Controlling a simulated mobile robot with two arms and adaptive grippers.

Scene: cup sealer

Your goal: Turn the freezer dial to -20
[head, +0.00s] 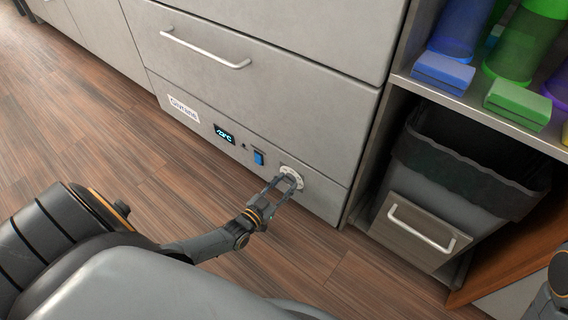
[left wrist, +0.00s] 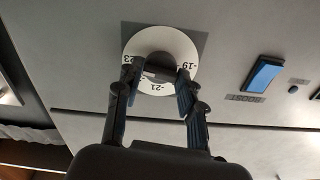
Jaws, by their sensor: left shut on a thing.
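The freezer dial (head: 291,178) is a round white ring on the lower right of the grey freezer front. In the left wrist view the dial (left wrist: 160,43) shows printed numbers around its ring, among them -19, -21 and one ending in 23; the gripper hides part of it. My left gripper (head: 284,186) reaches the dial from the front and is shut on its centre knob. In the left wrist view the fingers (left wrist: 157,80) lie on either side of the knob. My right gripper does not show.
A small lit display (head: 225,134) and a blue switch (head: 259,157) sit left of the dial. A drawer handle (head: 205,49) is above. A grey bin (head: 425,205) and a shelf with coloured containers (head: 525,45) stand at right. The wooden floor in front is clear.

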